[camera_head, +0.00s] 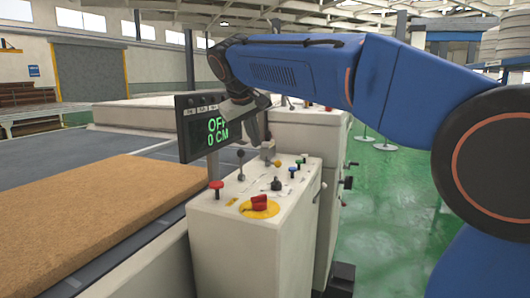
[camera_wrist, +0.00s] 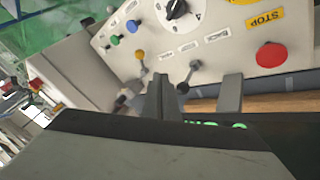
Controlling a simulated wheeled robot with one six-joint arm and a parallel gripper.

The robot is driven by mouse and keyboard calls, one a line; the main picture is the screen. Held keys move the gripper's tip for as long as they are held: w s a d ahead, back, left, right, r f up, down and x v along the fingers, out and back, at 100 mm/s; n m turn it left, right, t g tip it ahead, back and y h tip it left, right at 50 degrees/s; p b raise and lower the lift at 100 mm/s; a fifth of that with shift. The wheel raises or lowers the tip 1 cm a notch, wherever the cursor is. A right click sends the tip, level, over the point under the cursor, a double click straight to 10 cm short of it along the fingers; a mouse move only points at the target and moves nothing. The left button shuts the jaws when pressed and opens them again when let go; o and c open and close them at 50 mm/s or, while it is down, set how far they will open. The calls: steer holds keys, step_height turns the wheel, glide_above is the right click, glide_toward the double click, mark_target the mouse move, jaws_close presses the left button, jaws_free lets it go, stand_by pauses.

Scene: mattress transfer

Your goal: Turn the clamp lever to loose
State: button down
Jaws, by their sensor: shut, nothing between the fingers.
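My gripper (camera_head: 267,150) is shut and empty, with its tips low over the far part of the white control cabinet (camera_head: 225,245). In the wrist view its fingers (camera_wrist: 162,92) point toward the panel. A lever with a dark ball knob (camera_head: 240,153) stands left of my gripper; in the wrist view its knob (camera_wrist: 183,88) is just right of the fingers, apart from them as far as I can tell. A yellow knob (camera_head: 278,163) lies just right of the fingertips.
A display (camera_head: 205,128) reading "OFF 0 CM" stands on a post close to my gripper. The panel also carries a red stop button (camera_head: 216,188), a red rotary switch (camera_head: 259,203) and a black knob (camera_head: 276,184). A brown mattress (camera_head: 95,210) lies at left.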

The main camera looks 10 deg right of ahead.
steer(key=x, duration=0.9)
steer(key=shift+w+d+f, duration=0.1)
steer(key=shift+f, duration=0.15)
steer(key=shift+w+d+f, duration=0.1)
steer(key=shift+w+d, duration=0.1)
steer(key=shift+d, duration=0.35)
steer(key=shift+w+d+f, duration=0.1)
steer(key=shift+w+d, duration=0.1)
steer(key=shift+d, duration=0.35)
steer(key=shift+w+d+f, duration=0.2)
steer(key=shift+w+d, duration=0.1)
steer(key=shift+d, duration=0.45)
steer(key=shift+d, duration=0.15)
